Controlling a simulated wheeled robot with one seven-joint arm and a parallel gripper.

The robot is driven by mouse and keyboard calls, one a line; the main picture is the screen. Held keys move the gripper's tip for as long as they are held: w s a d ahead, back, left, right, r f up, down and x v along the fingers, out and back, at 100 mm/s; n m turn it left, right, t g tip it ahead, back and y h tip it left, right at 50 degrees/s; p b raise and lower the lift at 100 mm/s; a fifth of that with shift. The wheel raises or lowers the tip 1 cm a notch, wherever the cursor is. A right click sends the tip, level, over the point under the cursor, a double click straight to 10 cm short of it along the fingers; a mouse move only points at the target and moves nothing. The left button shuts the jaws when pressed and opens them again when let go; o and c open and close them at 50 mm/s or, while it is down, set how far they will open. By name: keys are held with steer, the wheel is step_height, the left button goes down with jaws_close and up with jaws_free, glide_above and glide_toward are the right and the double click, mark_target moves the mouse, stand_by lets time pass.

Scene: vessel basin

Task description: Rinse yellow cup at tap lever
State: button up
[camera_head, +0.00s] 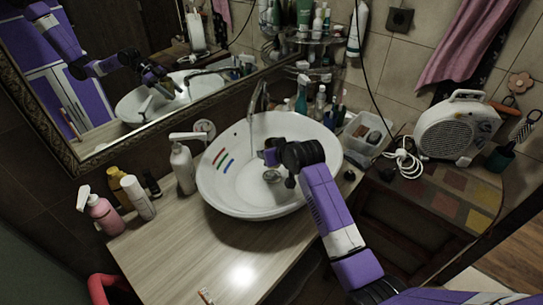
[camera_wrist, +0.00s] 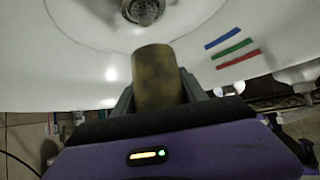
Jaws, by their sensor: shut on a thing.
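My gripper (camera_head: 269,156) is over the white basin (camera_head: 232,203) in the head view. In the wrist view my gripper (camera_wrist: 157,88) is shut on a dull yellow-brown cup (camera_wrist: 156,72), with one grey finger on each side of it. The cup's lower part is hidden between the fingers, and I cannot make it out clearly in the head view. The metal tap (camera_head: 258,98) stands at the back of the basin, behind my gripper. I cannot make out its lever separately.
The drain (camera_wrist: 143,10) lies beyond the cup in the wrist view. Bottles, including a white pump bottle (camera_head: 182,167) and a pink one (camera_head: 103,214), stand left of the basin. A white fan heater (camera_head: 458,128) stands right. The wooden counter (camera_head: 190,240) in front is mostly clear.

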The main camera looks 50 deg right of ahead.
steer(key=shift+w+d+f+b, duration=0.35)
steer(key=shift+w+d+b, duration=0.1)
steer(key=shift+w+b, duration=0.8)
steer(key=shift+w+d+f+b, duration=0.3)
steer(key=shift+w+d+b, duration=0.15)
steer(key=shift+w+b, duration=0.8)
steer(key=shift+w+d+f+b, duration=0.4)
steer(key=shift+w+b, duration=0.55)
steer(key=shift+w, duration=0.5)
steer(key=shift+w+d+f+b, duration=0.1)
steer(key=shift+w+d+b, duration=0.25)
steer(key=shift+w+b, duration=0.45)
steer(key=shift+w+d+f+b, duration=0.1)
steer(key=shift+w+d+b, duration=0.2)
steer(key=shift+w+b, duration=0.45)
steer(key=shift+w+d, duration=0.1)
steer(key=shift+w, duration=0.3)
steer(key=shift+s+d, duration=0.1)
steer(key=shift+d, duration=0.15)
steer(key=shift+s+d, duration=0.15)
steer(key=shift+d, duration=0.2)
steer(key=shift+a, duration=0.15)
steer(key=shift+w+a+p, duration=0.2)
steer(key=shift+a+p, duration=0.25)
steer(key=shift+d, duration=0.2)
steer(key=shift+s+d, duration=0.2)
steer(key=shift+d, duration=0.2)
